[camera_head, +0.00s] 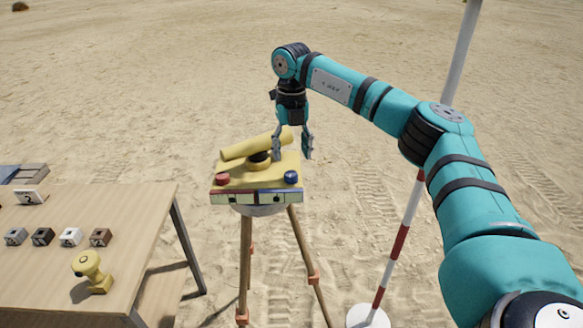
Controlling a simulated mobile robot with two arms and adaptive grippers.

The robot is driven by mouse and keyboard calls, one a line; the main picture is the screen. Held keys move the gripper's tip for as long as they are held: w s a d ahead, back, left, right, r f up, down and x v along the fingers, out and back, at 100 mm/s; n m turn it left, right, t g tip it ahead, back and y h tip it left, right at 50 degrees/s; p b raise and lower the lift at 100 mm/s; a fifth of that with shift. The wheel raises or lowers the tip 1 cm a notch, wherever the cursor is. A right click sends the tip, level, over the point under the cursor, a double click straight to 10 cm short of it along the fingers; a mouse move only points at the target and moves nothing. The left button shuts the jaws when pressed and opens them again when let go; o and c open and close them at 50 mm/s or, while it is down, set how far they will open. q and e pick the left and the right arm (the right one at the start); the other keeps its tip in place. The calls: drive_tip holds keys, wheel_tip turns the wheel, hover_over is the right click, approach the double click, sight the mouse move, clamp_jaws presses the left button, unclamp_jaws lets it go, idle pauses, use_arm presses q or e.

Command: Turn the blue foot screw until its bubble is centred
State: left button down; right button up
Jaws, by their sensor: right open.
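A yellow levelling instrument (233,178) with a slanted yellow tube (246,147) stands on a wooden tripod (246,255). The blue foot screw (291,177) is at the right of its front edge, and a red foot screw (222,179) is at the left. Light strips (257,198), which look like bubble vials, run along the front face; the bubbles are too small to place. My right gripper (293,157) points down with its fingers apart, above and behind the blue screw, not visibly touching it. It is open and empty. My left gripper is out of view.
A wooden table (150,205) at the left bears several small cubes (70,237) and a yellow device (91,271). A red and white pole (398,243) on a white base (368,317) stands right of the tripod. Open sand lies behind.

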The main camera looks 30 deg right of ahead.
sight(291, 174)
wheel_tip(291, 174, down, 7)
drive_tip(key=shift+f+p, duration=0.1)
drive_tip(key=shift+p, duration=0.65)
drive_tip(key=c, duration=1.1)
drive_tip(key=shift+c, duration=0.2)
drive_tip(key=shift+n, duration=0.3)
drive_tip(key=n, duration=0.3)
drive_tip(key=shift+b, duration=0.4)
drive_tip(key=shift+w+n+b, duration=0.1)
drive_tip(key=shift+n+b, duration=0.2)
drive_tip(key=shift+n, duration=1.8)
